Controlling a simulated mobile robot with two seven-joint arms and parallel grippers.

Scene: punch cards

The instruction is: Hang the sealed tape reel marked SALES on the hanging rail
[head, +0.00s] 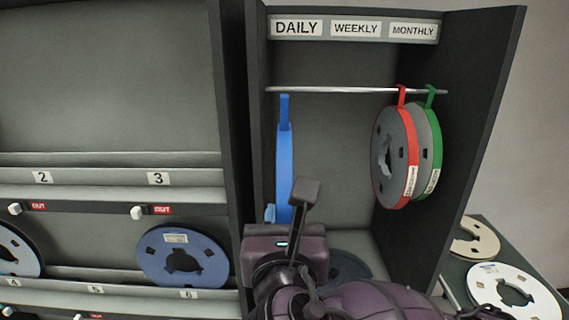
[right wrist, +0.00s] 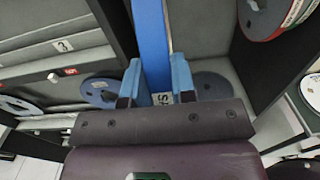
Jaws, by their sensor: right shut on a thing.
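A blue sealed reel (head: 284,150) stands upright and nearly edge-on in the cabinet, its tab reaching up to just under the left part of the hanging rail (head: 345,90). Whether the tab touches the rail I cannot tell. My right gripper (head: 288,205) is shut on the lower part of this reel. In the right wrist view the blue band (right wrist: 152,45) runs up between the fingers (right wrist: 160,82). A white label there shows only part of its letters, so the name cannot be read. My left gripper is out of view.
A red-banded reel (head: 410,165) and a green-banded reel (head: 434,150) hang at the rail's right end. DAILY, WEEKLY and MONTHLY signs (head: 356,28) are above. A dark reel (head: 348,268) lies below. The rail's middle is free. Shelves with reels (head: 205,262) stand left.

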